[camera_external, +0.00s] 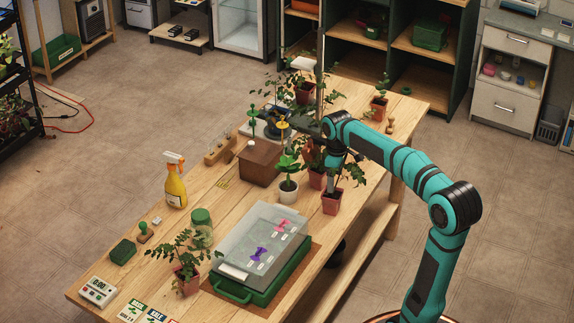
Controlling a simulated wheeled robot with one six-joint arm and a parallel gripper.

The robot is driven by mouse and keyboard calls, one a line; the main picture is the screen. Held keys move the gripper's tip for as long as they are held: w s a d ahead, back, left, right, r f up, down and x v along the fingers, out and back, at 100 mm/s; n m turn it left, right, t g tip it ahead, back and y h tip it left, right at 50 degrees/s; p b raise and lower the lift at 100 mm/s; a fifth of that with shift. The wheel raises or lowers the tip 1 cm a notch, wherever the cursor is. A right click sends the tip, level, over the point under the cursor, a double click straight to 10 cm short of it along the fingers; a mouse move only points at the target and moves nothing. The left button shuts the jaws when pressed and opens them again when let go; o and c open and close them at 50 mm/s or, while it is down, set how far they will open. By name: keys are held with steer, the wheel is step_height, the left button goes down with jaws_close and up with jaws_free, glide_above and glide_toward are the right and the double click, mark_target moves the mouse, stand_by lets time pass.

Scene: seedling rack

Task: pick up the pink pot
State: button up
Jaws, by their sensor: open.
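Several reddish-pink pots with leafy seedlings stand on the wooden table, and I cannot tell by colour which one is meant as the pink pot. One pot (331,204) stands near the table's right edge, right under my gripper. Another pot (317,180) is just behind it, partly hidden by leaves. A third pot (187,281) stands at the front left, well away from my gripper. My gripper (333,186) is open and points down at the plant of the right-edge pot. Leaves partly hide its fingers, and I cannot tell whether they touch the plant.
A clear-lidded green case (262,240) is in front. A yellow spray bottle (176,188) stands on the left. Another potted plant (379,110) is at the back right.

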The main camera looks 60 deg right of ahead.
mark_target(334, 195)
step_height(334, 195, down, 6)
steer(key=shift+f, duration=0.25)
steer(key=shift+w+a+f, duration=0.1)
steer(key=shift+a+f, duration=0.05)
steer(key=shift+f, duration=1.15)
steer(key=shift+w+a+f, duration=0.1)
steer(key=shift+f, duration=1.2)
steer(key=c, duration=1.1)
step_height(334, 195, up, 10)
steer(key=shift+r, duration=0.1)
